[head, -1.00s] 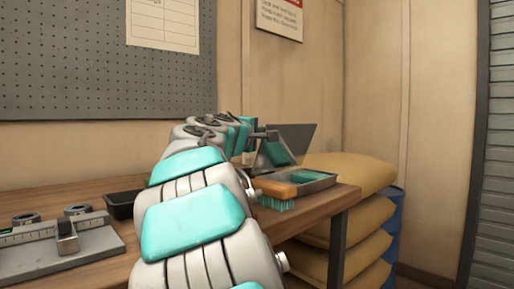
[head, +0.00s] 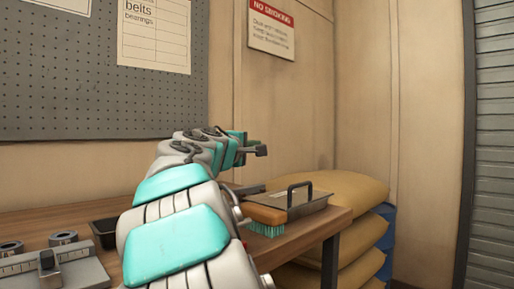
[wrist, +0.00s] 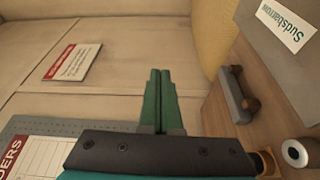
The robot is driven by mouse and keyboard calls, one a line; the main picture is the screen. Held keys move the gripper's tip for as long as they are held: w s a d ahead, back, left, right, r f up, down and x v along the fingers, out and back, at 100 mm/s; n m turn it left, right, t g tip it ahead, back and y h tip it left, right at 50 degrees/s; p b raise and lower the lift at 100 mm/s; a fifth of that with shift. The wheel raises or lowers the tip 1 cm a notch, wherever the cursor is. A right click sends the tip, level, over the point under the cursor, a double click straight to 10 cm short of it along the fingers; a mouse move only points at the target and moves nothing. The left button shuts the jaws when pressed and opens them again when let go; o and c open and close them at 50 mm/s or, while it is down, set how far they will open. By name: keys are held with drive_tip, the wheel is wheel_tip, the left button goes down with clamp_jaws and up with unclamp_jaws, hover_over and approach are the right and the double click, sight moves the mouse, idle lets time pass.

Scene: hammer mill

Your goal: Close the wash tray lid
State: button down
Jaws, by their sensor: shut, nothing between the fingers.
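The wash tray (head: 300,213) is a shallow metal tray near the right end of the wooden bench. Its grey lid (head: 318,199) lies flat over it, with a dark handle (head: 298,186) standing up. The lid looks down along the rim in the head view. My gripper (head: 262,150) is up and to the left of the tray, apart from the lid. In the wrist view its green fingers (wrist: 160,100) are pressed together with nothing between them. A grey handle (wrist: 236,94) shows right of the fingers there. The tray's inside is hidden.
A brush (head: 266,220) with teal bristles lies at the tray's near left side. Stacked sacks (head: 345,195) stand just beyond the bench end. The air above the lid is free.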

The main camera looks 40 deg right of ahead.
drive_tip(key=s+a+f, duration=0.1)
drive_tip(key=a, duration=0.8)
drive_tip(key=shift+a+f, duration=0.2)
drive_tip(key=shift+f, duration=0.1)
drive_tip(key=shift+s+d, duration=0.1)
